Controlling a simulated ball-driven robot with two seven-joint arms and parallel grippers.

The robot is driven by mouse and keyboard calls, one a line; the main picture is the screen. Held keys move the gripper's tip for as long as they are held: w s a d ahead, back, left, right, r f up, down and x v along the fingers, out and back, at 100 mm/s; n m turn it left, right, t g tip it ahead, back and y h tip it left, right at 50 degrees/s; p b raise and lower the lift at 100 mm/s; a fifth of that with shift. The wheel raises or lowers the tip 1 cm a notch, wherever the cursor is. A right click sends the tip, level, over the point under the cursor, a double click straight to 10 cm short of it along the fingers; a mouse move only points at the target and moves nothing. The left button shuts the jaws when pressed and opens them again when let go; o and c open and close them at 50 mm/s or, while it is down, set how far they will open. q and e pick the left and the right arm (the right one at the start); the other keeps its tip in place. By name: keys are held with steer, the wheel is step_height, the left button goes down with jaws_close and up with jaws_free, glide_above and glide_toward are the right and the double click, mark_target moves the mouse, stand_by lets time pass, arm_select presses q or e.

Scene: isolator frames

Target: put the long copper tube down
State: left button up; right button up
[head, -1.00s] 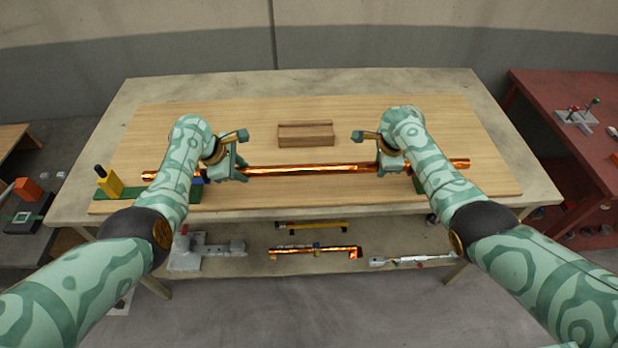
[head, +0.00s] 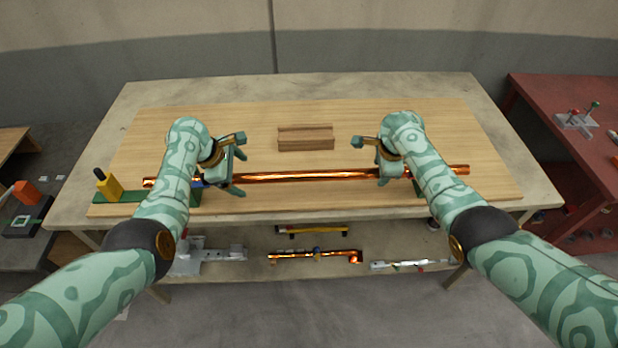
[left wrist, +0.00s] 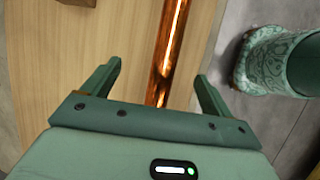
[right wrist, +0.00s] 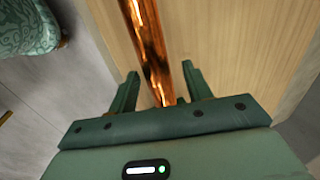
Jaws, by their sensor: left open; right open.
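The long copper tube (head: 300,177) lies left to right near the front of the wooden board (head: 330,200). Its ends cross green supports (head: 132,196) at the left and right; I cannot tell whether it touches them. My left gripper (head: 240,165) is open, its fingers on either side of the tube's left part; in the left wrist view the tube (left wrist: 168,55) runs between the fingers with gaps.
A brown wooden block (head: 306,143) lies behind the tube. A yellow block with a black knob (head: 109,185) stands at the left end. A lower shelf holds a short copper piece (head: 315,256) and tools. A red table (head: 570,115) stands at the right. The board's back is clear.

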arm_select(q)
steer(key=v, duration=1.1)
steer(key=shift+s, duration=0.15)
arm_select(e)
steer(key=o, duration=0.8)
steer(key=v, duration=1.2)
